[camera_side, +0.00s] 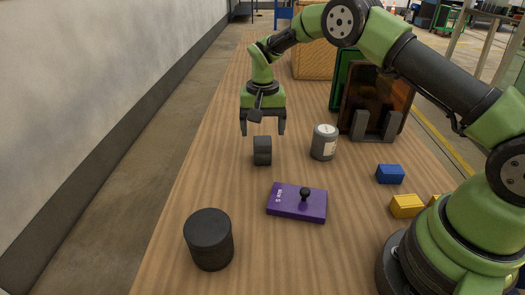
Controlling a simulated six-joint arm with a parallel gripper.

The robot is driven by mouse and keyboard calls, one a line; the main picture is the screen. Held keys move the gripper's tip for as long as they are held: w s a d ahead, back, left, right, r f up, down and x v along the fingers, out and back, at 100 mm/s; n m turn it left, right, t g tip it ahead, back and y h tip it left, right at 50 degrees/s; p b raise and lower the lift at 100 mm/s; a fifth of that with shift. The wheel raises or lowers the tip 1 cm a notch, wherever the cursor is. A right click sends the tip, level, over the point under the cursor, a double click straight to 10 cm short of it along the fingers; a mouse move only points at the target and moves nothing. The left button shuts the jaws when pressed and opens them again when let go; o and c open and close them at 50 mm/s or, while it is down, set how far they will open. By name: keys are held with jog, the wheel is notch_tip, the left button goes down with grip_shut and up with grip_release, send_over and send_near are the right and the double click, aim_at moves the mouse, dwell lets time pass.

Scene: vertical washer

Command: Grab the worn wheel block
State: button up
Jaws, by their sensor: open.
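A small dark grey block (262,151), which looks like the worn wheel block, stands on the wooden table near the middle of the view. Its wear is too small to make out. My gripper (263,130) is just above it, pointing down with its fingers spread to either side. The gripper is open and empty. The fingertips are above the block's top, and I see no contact.
A grey labelled can (324,142) stands close right of the block. A purple plate with a black knob (297,203) lies in front. A black cylinder (209,239) stands front left. Blue (390,174) and yellow (406,206) blocks lie right. A dark panel (374,100) stands behind.

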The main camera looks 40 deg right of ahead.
aim_at(263, 141)
notch_tip(263, 141, down, 7)
jog(key=shift+w+d, duration=0.1)
dwell(0.3)
jog(key=shift+c, duration=0.3)
jog(key=c, duration=1)
